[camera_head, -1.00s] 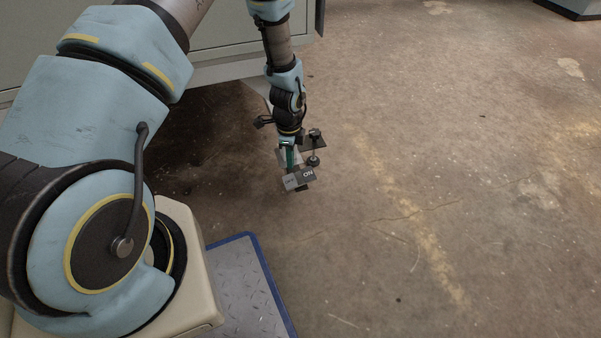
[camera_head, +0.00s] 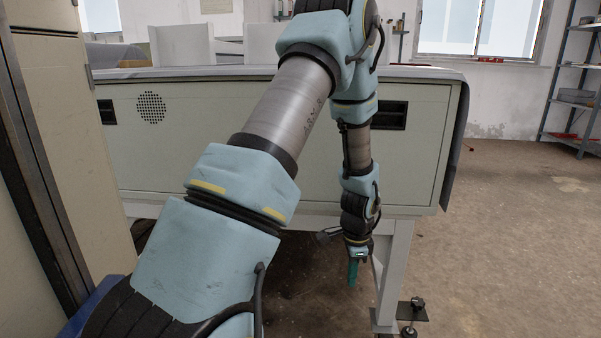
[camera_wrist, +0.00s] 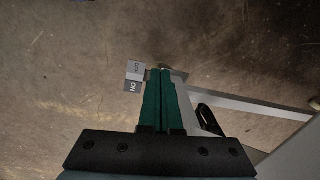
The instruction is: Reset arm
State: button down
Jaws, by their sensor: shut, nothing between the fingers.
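My gripper (camera_head: 352,274) hangs at the end of my arm, pointing down, in front of the bench's lower edge and beside its leg. Its green fingers are close together with nothing seen between them. In the wrist view the gripper (camera_wrist: 160,73) shows two green fingers side by side, with the floor beyond. My arm runs from the lower left up across the bench front, then down to the gripper.
A long pale bench (camera_head: 270,150) stands ahead, with a white leg (camera_head: 390,270) and foot (camera_head: 412,308). A tall cabinet (camera_head: 45,120) is at left, shelving (camera_head: 580,90) at right. An "ON" switch piece (camera_wrist: 132,86) shows beside the fingers. Open floor lies right.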

jog(key=s+a+r+n+t, duration=0.1)
jog(key=s+a+r+n, duration=0.4)
jog(key=a+r+n, duration=0.4)
jog(key=s+a+r+n, duration=0.4)
jog(key=a+r+n, duration=0.4)
jog(key=a+r, duration=0.3)
notch_tip(320, 180, up, 34)
jog(key=p, duration=3.5)
jog(key=shift+a+m+p, duration=0.3)
